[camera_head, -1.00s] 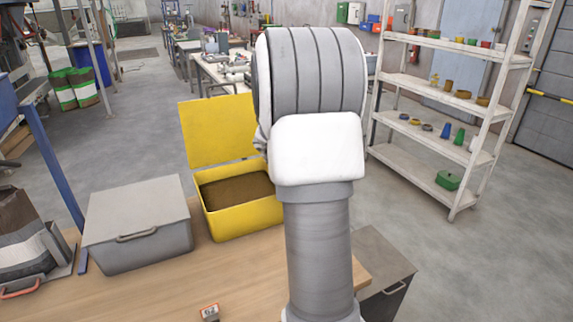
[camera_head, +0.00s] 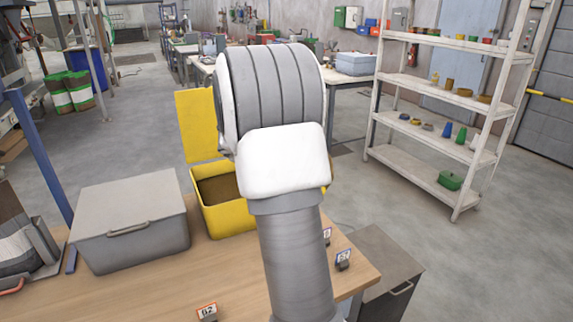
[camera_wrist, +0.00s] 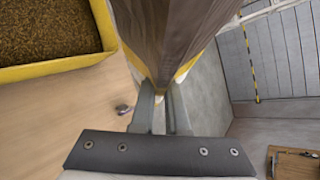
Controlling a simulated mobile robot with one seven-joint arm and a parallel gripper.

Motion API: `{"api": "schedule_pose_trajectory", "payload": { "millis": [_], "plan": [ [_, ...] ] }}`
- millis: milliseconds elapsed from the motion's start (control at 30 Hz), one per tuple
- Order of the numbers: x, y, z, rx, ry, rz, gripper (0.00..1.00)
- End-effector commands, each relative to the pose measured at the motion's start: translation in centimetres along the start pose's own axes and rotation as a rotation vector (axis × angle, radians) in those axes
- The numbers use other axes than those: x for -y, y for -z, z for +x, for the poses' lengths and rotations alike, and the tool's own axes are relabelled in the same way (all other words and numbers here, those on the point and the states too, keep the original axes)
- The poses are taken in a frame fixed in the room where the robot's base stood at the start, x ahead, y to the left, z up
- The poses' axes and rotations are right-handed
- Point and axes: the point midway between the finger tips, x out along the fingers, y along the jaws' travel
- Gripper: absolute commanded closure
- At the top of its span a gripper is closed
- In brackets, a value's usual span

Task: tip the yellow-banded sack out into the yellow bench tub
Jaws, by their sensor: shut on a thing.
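The yellow bench tub (camera_head: 226,219) stands on the wooden bench with its lid (camera_head: 197,125) raised at the back. Brown pellets lie inside it. My arm covers its right part. In the wrist view the tub's yellow rim (camera_wrist: 60,66) and the pellets fill the upper left. My gripper (camera_wrist: 162,96) is shut on the brown sack (camera_wrist: 170,35), which has yellow along its lower edges. The sack hangs beyond the fingers, to the right of the tub in that view. Its far end is out of frame. In the head view my arm hides the gripper and sack.
A closed grey box (camera_head: 130,224) stands left of the tub. A striped sack (camera_head: 14,235) is at the far left. A grey cabinet (camera_head: 385,265) stands right of the bench, and a white shelf (camera_head: 430,91) stands behind.

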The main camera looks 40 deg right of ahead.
Motion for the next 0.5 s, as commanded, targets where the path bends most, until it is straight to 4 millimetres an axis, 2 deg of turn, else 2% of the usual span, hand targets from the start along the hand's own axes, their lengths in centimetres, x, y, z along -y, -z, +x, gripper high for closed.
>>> {"api": "schedule_pose_trajectory", "payload": {
  "millis": [33, 167, 500],
  "plan": [
    [-0.6, 0.4, 0.5, 0.005, 0.043, -0.043, 1.0],
    [-0.9, 0.9, 1.0, 0.005, 0.171, -0.171, 1.0],
    [-5.6, 2.3, 2.4, 0.006, 0.475, -0.471, 1.0]
  ]
}}
